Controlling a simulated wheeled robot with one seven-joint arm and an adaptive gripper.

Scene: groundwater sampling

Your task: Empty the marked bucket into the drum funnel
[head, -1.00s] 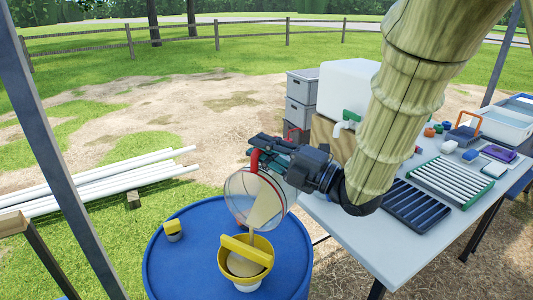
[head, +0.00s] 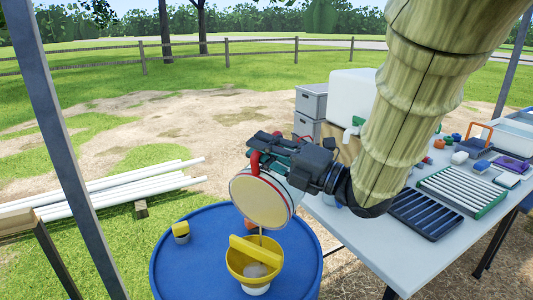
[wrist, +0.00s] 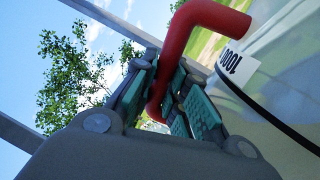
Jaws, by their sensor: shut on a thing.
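The bucket (head: 262,200) is clear-walled with a red handle (head: 254,162). It hangs steeply tipped above the funnel, its round cream-coloured face towards the head camera. A thin cream stream falls from its lower edge. The yellow funnel (head: 235,268) sits on the blue drum (head: 185,262), with a yellow bar across its top and some pale liquid inside. My gripper (head: 264,148) is shut on the red handle, which also shows between the fingers in the wrist view (wrist: 187,45). There a white label reading 1000 (wrist: 237,70) is on the bucket wall. How much remains inside is unclear.
A small yellow-topped container (head: 181,231) stands on the drum, left of the funnel. A table (head: 375,246) with racks and small items is at right, with a white tank (head: 350,98) behind it. White pipes (head: 120,188) lie at left, beyond a grey post (head: 75,150).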

